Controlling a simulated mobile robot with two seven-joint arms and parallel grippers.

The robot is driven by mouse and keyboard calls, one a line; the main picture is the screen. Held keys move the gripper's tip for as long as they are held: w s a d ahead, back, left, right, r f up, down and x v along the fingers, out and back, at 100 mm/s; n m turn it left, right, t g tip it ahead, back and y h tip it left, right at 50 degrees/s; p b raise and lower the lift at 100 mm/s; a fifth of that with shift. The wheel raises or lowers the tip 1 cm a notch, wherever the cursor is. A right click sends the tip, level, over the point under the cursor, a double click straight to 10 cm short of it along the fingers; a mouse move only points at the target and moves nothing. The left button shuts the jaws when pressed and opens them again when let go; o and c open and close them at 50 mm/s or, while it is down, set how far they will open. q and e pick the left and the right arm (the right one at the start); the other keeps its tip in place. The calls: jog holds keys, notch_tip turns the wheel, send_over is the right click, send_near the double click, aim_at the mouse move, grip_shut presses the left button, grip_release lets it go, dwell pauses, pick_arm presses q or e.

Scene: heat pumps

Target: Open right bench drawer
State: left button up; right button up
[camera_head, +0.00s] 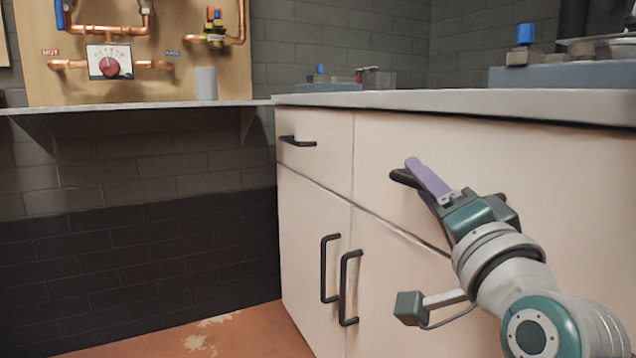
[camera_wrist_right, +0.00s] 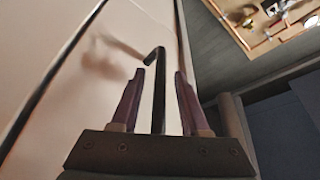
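The right bench drawer (camera_head: 530,175) is the wide cream front under the countertop, and it looks shut, flush with the cabinet. Its dark bar handle (camera_head: 399,177) shows partly behind my gripper. My right gripper (camera_head: 417,172) is at this handle, with its purple fingers pointing toward it. In the right wrist view, the handle (camera_wrist_right: 159,95) runs between the two fingers of the gripper (camera_wrist_right: 160,76), with gaps visible beside it, so the fingers are open around it. My left gripper is not in view.
A narrower drawer with a dark handle (camera_head: 298,142) is to the left. Two cabinet doors with vertical handles (camera_head: 329,268) are below. The countertop (camera_head: 440,99) overhangs the drawers. A shelf with a grey cup (camera_head: 206,83) is at left. The floor at lower left is clear.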

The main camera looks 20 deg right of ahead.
grip_shut()
dwell(1.2)
